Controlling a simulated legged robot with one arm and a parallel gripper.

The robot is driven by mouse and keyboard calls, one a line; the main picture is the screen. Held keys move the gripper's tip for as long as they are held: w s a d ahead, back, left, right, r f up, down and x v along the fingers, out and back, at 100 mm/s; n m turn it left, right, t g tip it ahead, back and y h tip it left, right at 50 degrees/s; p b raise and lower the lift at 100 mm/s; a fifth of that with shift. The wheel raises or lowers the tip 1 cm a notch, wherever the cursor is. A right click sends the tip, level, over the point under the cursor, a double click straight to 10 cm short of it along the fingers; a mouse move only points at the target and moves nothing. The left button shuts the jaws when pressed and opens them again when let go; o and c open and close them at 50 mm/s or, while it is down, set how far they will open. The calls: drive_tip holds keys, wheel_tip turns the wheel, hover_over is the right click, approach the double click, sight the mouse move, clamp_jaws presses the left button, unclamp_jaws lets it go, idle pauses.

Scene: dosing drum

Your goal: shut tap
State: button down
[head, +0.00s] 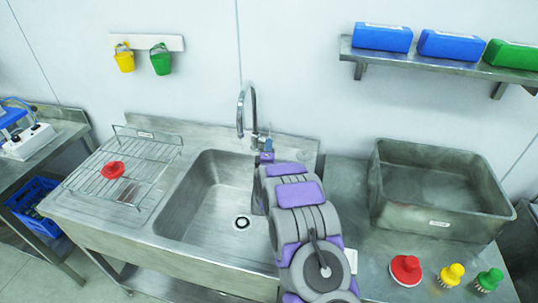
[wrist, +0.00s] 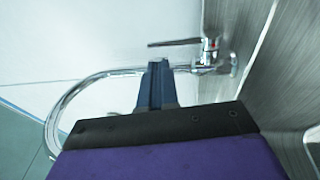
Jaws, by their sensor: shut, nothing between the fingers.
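The chrome tap (head: 247,108) stands at the back rim of the sink, its curved spout over the basin. In the wrist view, its base (wrist: 212,60) is at the right and its spout (wrist: 75,88) curves down the left. The thin tap lever (wrist: 175,43) points left from the base, roughly alongside the spout. My gripper (wrist: 158,66) is shut and empty, its fingertips just below the lever in the picture and overlapping the spout pipe. I cannot tell whether they touch either. In the head view, my arm reaches to the tap's base and partly hides it.
The steel sink (head: 205,205) has a drying rack (head: 140,165) with a red round item (head: 113,170) at left. A deep steel tub (head: 430,215) stands right, behind red, yellow and green brushes (head: 453,274). A shelf (head: 440,62) with blue and green blocks hangs above right.

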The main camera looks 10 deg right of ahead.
sight(270, 127)
drive_tip(key=b+x, duration=0.1)
drive_tip(key=x, duration=0.4)
drive_tip(key=shift+w+r, duration=0.1)
drive_tip(key=shift+w, duration=0.1)
drive_tip(key=shift+w+d+b, duration=0.2)
drive_tip(key=shift+w+b, duration=0.15)
drive_tip(key=shift+w, duration=0.25)
drive_tip(key=shift+w+r, duration=0.1)
drive_tip(key=shift+w, duration=0.2)
drive_tip(key=shift+a, duration=0.15)
drive_tip(key=shift+w+r, duration=0.1)
drive_tip(key=shift+r, duration=0.05)
